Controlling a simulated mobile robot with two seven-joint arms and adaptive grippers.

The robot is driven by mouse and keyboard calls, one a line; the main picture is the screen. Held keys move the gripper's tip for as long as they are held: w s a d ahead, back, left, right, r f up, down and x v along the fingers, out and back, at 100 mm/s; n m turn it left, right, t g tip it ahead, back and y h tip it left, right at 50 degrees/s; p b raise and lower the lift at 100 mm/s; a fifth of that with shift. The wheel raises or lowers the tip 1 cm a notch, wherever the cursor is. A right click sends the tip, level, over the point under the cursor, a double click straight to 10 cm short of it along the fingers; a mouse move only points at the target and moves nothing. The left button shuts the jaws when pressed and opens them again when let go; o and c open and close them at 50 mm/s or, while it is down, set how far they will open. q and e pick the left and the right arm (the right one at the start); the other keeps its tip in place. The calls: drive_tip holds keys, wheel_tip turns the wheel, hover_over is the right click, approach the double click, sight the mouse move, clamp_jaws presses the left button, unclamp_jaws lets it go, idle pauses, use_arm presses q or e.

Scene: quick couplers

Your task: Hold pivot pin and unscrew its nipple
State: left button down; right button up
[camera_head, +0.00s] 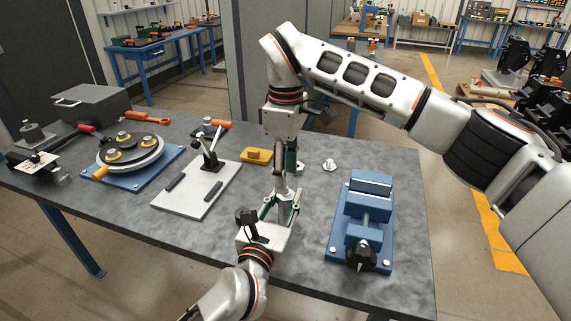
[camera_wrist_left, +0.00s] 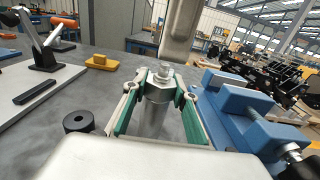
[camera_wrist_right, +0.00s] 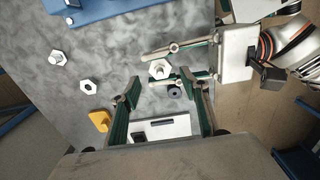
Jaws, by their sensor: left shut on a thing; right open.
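The pivot pin is a grey upright cylinder (camera_wrist_left: 152,118) with a light hexagonal nipple (camera_wrist_left: 163,76) on top. My left gripper (camera_wrist_left: 158,100) is shut on the pin's body, its green-padded fingers on both sides. In the right wrist view the pin's hexagonal top (camera_wrist_right: 159,69) shows between the left fingers (camera_wrist_right: 180,62). My right gripper (camera_wrist_right: 165,108) is open and empty, pointing down; the nipple lies outside its jaws, beyond the fingertips in the picture. In the head view the right gripper (camera_head: 285,160) is above and behind the left one, and the pin is mostly hidden.
A blue vise (camera_head: 368,215) stands on the table to the right. A white plate with a toggle clamp (camera_head: 200,190), a yellow block (camera_head: 256,156) and a round blue-based fixture (camera_head: 130,155) are left. Loose hex parts (camera_wrist_right: 86,87) and a black ring (camera_wrist_right: 173,92) lie nearby.

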drive_tip(key=shift+f, duration=3)
drive_tip(key=c, duration=1.1)
drive_tip(key=o, duration=1.2)
drive_tip(key=shift+r, duration=3.35)
drive_tip(key=shift+c, duration=0.5)
drive_tip(key=shift+r, duration=0.6)
drive_tip(key=shift+f, duration=3.95)
